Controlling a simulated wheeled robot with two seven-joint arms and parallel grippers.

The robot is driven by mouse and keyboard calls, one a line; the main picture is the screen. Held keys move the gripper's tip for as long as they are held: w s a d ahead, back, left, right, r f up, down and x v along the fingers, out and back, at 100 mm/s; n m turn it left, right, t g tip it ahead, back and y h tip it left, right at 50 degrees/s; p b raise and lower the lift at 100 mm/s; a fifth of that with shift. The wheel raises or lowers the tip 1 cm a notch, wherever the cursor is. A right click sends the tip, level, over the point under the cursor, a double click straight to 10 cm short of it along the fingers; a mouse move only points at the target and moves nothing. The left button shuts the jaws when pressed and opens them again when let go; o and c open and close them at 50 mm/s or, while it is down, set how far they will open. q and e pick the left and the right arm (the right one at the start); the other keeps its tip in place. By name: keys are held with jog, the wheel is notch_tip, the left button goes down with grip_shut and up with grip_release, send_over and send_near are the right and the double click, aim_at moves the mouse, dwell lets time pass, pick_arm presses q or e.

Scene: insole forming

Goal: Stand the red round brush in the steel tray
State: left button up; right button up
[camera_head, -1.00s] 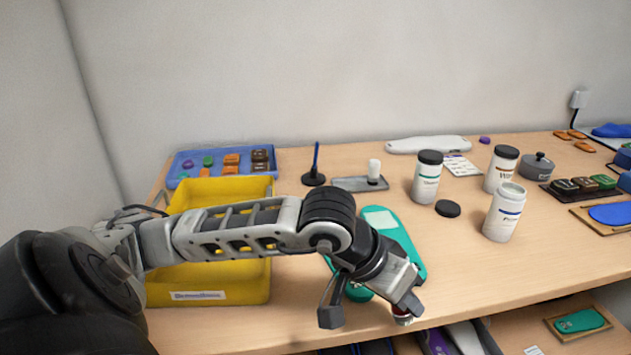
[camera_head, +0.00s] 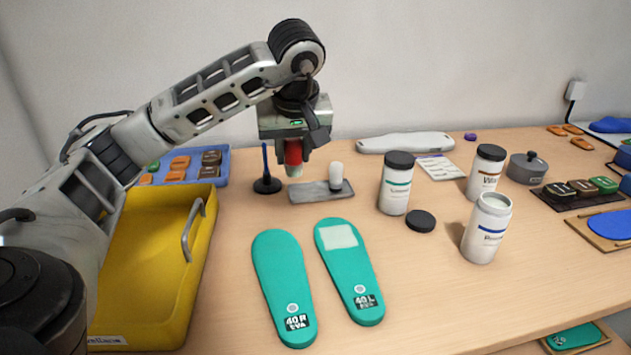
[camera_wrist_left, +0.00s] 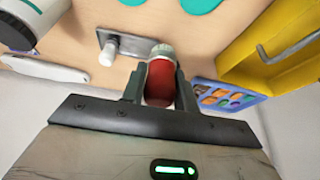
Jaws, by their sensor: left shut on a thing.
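My left gripper (camera_head: 292,145) is shut on the red round brush (camera_head: 293,155) and holds it upright, pale end down, over the left end of the steel tray (camera_head: 318,194). The brush also shows between the fingers in the left wrist view (camera_wrist_left: 160,84). In the head view its lower end overlaps the tray's back left; I cannot tell whether it touches. A white round piece (camera_head: 336,173) stands on the tray's right part. My right gripper is not in view.
A dark pen stand (camera_head: 266,184) is just left of the tray. Teal insoles (camera_head: 284,285) lie in front. A yellow bin (camera_head: 150,260) and blue tray (camera_head: 222,165) are left. White jars (camera_head: 394,190) and a black lid (camera_head: 420,221) stand right.

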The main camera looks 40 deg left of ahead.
pick_arm(q)
jog(key=w+a+f, duration=0.2)
jog(key=w, duration=0.1)
jog(key=w+a+f, duration=0.2)
jog(key=f, duration=0.1)
jog(key=w+a+f, duration=0.3)
jog(key=shift+w+p, duration=0.35)
jog(key=shift+p, duration=0.05)
jog(key=shift+w+a+f, duration=0.15)
jog(key=shift+w+f, duration=0.1)
jog(key=shift+f, duration=0.2)
jog(key=shift+w+a+f, duration=0.1)
jog(key=shift+f, duration=1.6)
jog(key=shift+f, duration=0.1)
jog(key=o, duration=1)
jog(key=v, duration=1.2)
